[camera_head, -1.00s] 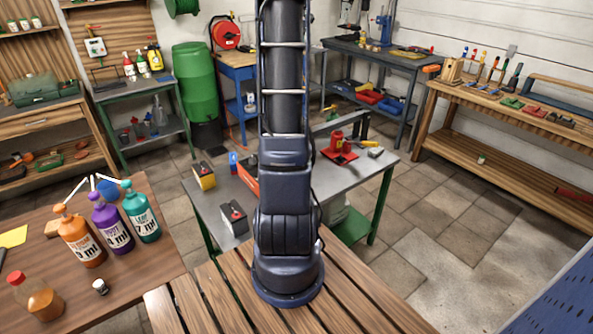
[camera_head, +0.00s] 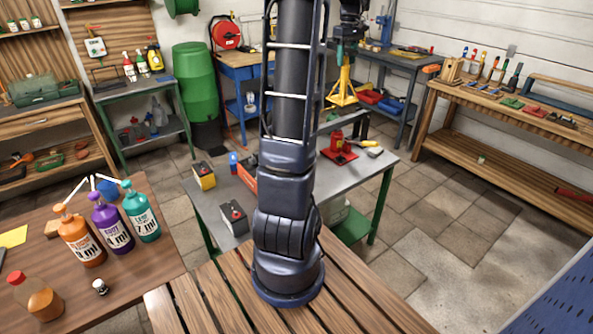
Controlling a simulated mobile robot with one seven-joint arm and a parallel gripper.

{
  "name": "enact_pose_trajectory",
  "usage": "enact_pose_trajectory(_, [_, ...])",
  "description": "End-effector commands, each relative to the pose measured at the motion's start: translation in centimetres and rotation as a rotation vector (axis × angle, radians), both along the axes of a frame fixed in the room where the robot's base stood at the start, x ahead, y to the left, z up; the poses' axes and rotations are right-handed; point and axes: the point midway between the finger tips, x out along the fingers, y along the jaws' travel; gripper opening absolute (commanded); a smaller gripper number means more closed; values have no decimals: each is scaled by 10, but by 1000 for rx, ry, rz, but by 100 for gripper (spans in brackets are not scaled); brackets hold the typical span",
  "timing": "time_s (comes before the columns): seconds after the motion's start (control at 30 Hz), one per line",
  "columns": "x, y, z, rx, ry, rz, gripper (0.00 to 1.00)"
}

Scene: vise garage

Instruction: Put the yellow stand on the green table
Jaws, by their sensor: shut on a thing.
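The yellow stand (camera_head: 342,88) hangs upright below my gripper (camera_head: 347,50), with its splayed legs pointing down. My gripper is shut on its top, beyond the upper part of my arm. The stand appears in front of the far grey bench and behind the near table; its exact height is hard to judge. The table with green legs (camera_head: 375,192) has a grey top and stands in the middle, just beyond the wooden slats under my arm. My arm hides part of its top.
Bare top shows right of my arm. Bottles (camera_head: 141,212) stand on the left wooden table.

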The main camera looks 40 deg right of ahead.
Motion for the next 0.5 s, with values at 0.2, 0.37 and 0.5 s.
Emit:
enact_pose_trajectory(0.2, [-7,-2,-9,1,0,-9,0])
enact_pose_trajectory(0.37, [-7,-3,-23,0,0,-10,0])
enact_pose_trajectory(0.5, [-7,-2,-42,1,0,-10,0])
